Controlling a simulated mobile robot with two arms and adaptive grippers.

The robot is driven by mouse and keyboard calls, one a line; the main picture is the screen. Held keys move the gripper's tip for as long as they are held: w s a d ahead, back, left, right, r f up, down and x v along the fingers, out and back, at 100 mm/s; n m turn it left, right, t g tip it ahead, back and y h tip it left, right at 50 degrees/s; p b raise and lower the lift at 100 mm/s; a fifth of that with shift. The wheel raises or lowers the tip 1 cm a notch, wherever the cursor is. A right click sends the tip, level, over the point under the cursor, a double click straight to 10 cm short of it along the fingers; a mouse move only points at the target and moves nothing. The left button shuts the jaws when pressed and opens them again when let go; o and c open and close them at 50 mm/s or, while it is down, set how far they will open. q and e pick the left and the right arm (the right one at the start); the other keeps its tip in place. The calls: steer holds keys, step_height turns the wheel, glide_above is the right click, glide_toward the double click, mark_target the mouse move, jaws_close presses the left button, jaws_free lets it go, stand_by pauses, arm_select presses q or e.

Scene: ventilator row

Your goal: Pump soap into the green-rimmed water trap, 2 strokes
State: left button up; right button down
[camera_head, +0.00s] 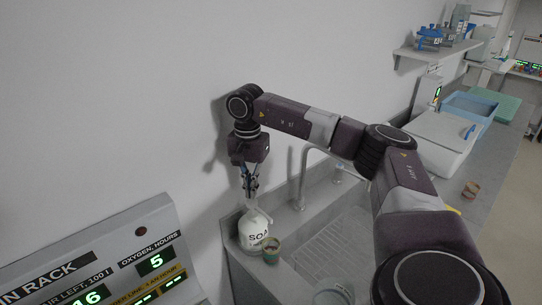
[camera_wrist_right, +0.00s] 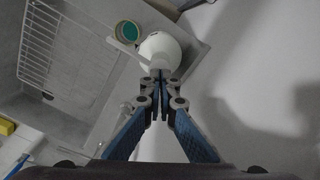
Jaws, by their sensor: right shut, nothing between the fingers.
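The white soap bottle (camera_head: 254,232), marked with letters reading "SOA", stands upright on the counter by the wall. It also shows in the right wrist view (camera_wrist_right: 162,47). The small green-rimmed water trap (camera_head: 271,253) stands close beside it, to its front right. In the right wrist view the trap (camera_wrist_right: 127,31) shows as a round opening with green inside. My right gripper (camera_head: 250,194) points down, shut and empty, right above the bottle's top. Its fingertips (camera_wrist_right: 160,76) hide the pump head, so I cannot tell whether they touch it. My left gripper is out of view.
A sink with a wire rack (camera_head: 338,240) and a tap (camera_head: 303,180) lie right of the bottle. A clear round container (camera_head: 333,293) stands in front. A small brownish cup (camera_head: 470,189) sits farther right. A display panel (camera_head: 110,262) stands at left.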

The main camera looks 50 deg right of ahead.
mark_target(252, 201)
steer(key=shift+f, duration=0.15)
steer(key=shift+s+f+b, duration=0.1)
steer(key=shift+f+b, duration=1)
steer(key=shift+f, duration=0.55)
steer(key=shift+r+p, duration=1.4)
steer(key=shift+r, duration=0.4)
step_height(252, 201, up, 6)
steer(key=p, duration=0.4)
steer(key=shift+p, duration=0.3)
